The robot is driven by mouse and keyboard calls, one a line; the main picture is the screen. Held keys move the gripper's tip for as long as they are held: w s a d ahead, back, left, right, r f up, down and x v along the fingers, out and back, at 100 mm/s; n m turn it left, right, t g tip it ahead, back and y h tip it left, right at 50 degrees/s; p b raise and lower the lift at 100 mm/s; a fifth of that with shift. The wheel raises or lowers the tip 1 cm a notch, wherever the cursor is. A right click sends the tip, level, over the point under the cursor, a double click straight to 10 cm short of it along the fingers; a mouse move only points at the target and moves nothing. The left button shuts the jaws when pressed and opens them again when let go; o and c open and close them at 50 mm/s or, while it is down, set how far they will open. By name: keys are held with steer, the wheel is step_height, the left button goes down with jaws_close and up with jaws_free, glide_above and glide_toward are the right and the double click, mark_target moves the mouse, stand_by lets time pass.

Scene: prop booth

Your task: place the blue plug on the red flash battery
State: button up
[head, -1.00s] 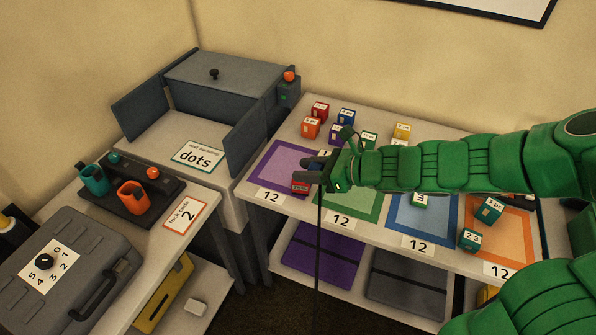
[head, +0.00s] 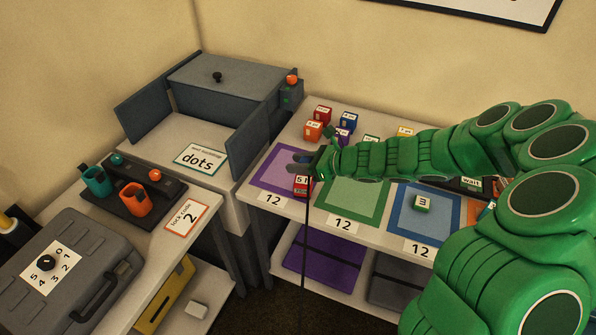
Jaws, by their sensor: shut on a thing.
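My gripper (head: 303,163) is over the purple-bordered mat (head: 268,176), at the left end of the long table. It is shut on a small blue thing (head: 302,157), which looks like the blue plug and is mostly hidden by the fingers. A red block (head: 304,187) with a white label is at the front right of the mat, just below the fingers in the picture. Another red block (head: 323,113) stands at the back. The labels are too small to tell which is the flash battery. I cannot tell the height between gripper and red block.
An orange block (head: 312,131) and a blue block (head: 349,121) stand behind my gripper. A labelled block (head: 422,203) sits on the blue-bordered mat. An open grey booth (head: 203,134) is at back left. A grey case (head: 70,262) and orange cup (head: 135,200) are left.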

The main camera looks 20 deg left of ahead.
mark_target(298, 178)
steer(key=shift+w+a+f, duration=0.2)
steer(key=shift+w+f, duration=0.05)
steer(key=shift+f, duration=0.2)
steer(key=shift+w+a+f, duration=0.2)
steer(key=shift+f, duration=1.7)
steer(key=shift+f, duration=0.1)
steer(key=o, duration=1)
steer(key=shift+v, duration=6.05)
